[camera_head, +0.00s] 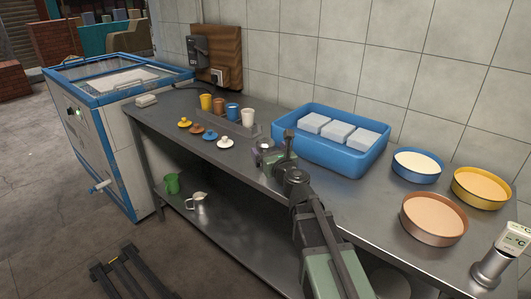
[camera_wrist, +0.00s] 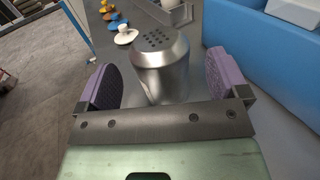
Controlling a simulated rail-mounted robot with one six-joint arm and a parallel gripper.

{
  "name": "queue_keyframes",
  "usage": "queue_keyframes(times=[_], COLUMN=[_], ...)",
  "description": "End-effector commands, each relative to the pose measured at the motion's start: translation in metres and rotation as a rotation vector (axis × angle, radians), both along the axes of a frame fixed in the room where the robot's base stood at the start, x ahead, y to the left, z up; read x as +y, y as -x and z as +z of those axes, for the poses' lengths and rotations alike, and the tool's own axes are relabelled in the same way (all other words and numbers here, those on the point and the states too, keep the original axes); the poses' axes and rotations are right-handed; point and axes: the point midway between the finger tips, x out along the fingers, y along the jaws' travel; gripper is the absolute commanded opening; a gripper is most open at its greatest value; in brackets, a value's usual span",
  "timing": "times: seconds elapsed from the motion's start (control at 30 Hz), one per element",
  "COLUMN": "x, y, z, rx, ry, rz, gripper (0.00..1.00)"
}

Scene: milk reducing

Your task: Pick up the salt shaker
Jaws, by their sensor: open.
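The salt shaker (camera_wrist: 162,62) is a silver metal cylinder with a sloped shoulder and a flat top with dark holes. It shows in the wrist view just ahead of my gripper (camera_wrist: 163,82), upright, between the two purple pads. The pads are wide apart, with a gap on each side of the shaker. In the head view my gripper (camera_head: 267,153) is over the metal table, left of the blue tub. The shaker cannot be made out there, as my arm and gripper cover that spot.
The blue tub (camera_head: 316,154) with several white blocks stands close on the right. Several cups (camera_head: 232,111) and small lidded items (camera_head: 210,135) stand farther along the metal table (camera_head: 165,125). Three round bowls (camera_head: 435,218) and a thermometer (camera_head: 500,258) are at the right end.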

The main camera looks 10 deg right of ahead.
Motion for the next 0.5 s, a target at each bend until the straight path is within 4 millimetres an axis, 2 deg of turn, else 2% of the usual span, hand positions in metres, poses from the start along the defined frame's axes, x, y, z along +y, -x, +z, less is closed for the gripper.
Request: queue_keyframes(times=[0.03, 0.13, 0.37, 0.5], x=[0.002, 0.005, 0.007, 0.006], y=[-0.014, -0.032, -0.035, -0.035], z=[0.000, 0.000, 0.000, 0.000], rx=[0.000, 0.000, 0.000, 0.000], ry=[0.000, 0.000, 0.001, 0.001], rz=[0.001, 0.000, -0.001, 0.000], gripper=[0.93, 0.93, 0.93, 0.74])
